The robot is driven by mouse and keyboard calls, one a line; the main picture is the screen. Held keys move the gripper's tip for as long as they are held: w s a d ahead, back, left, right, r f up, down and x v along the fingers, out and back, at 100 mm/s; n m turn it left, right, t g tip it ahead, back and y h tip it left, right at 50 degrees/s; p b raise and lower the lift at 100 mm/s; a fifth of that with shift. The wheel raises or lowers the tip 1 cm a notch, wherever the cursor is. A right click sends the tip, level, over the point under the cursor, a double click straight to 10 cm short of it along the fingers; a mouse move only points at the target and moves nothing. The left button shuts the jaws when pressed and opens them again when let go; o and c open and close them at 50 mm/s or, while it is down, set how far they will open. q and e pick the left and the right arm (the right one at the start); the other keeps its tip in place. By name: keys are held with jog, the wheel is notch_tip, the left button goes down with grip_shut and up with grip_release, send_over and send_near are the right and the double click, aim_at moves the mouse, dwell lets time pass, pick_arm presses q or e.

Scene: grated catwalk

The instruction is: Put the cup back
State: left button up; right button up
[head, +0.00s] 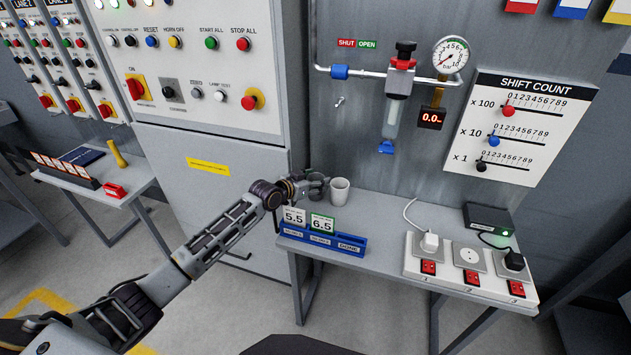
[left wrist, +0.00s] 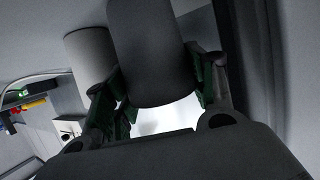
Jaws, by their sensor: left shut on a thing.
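My left gripper (head: 318,186) reaches over the left part of the small grey table, beside the cabinet. In the left wrist view, its two fingers (left wrist: 160,90) are shut around a dark grey, round-sided cup (left wrist: 150,45). In the head view the gripper mostly hides the held cup. A second, paler cup (head: 339,190) stands upright on the table just right of the gripper. It also shows in the left wrist view (left wrist: 88,52), left of the held cup. I cannot tell whether the held cup touches the table. My right gripper is not in view.
A blue rack (head: 322,243) with cards 5.5 and 6.5 stands at the table's front left edge. A socket strip (head: 468,268) and black box (head: 488,218) fill the right. A control cabinet (head: 210,190) rises on the left. The table's middle (head: 380,225) is clear.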

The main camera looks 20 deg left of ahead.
pick_arm(q)
jog(key=shift+f, duration=0.15)
jog(key=o, duration=1)
jog(key=shift+r, duration=5)
